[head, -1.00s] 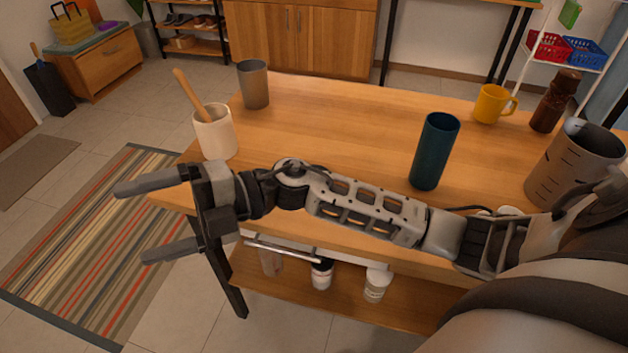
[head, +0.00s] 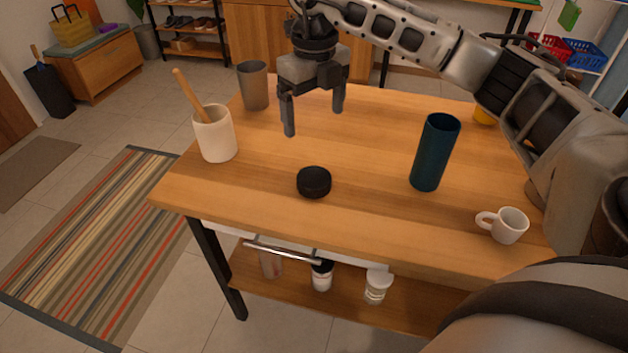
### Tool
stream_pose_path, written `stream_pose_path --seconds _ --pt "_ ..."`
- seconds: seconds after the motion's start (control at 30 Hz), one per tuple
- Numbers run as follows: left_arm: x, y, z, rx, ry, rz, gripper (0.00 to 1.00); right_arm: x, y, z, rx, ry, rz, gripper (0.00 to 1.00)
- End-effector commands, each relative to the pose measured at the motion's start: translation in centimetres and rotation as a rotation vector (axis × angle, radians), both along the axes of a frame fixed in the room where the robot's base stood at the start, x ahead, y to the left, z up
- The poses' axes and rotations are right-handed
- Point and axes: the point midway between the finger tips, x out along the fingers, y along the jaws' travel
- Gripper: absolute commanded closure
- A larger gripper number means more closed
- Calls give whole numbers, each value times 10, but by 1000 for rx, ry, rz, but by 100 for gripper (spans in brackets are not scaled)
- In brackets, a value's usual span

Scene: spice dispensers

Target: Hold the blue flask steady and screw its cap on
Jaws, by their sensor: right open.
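The blue flask (head: 434,153) stands upright and uncapped on the right half of the wooden table. A round black cap (head: 314,182) lies on the table near its front edge, left of the flask. My right gripper (head: 314,120) points down above the table, behind and above the cap, with its fingers apart and nothing between them. Its arm reaches in from the right. My left gripper is not in the head view.
A white crock (head: 215,135) with a wooden spoon and a grey tumbler (head: 254,86) stand at the left. A small white cup (head: 503,225) stands at front right. A yellow mug (head: 484,116) is mostly hidden behind my arm. The table's middle is clear.

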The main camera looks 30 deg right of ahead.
Motion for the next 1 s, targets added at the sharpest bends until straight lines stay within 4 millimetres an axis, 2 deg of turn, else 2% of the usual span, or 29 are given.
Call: stream_pose_path --seconds 0.13,0.4,0.5,0.67,1.0 --pt "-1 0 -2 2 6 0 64 -1 0 -21 -1 6 1 9" --pt "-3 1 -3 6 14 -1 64 -1 1 -79 0 6 2 9" --pt "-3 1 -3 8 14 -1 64 -1 1 -94 2 4 2 9" --pt "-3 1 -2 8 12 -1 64 0 1 -106 1 1 3 9" --pt "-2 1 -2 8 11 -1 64 0 1 -108 2 1 3 9"
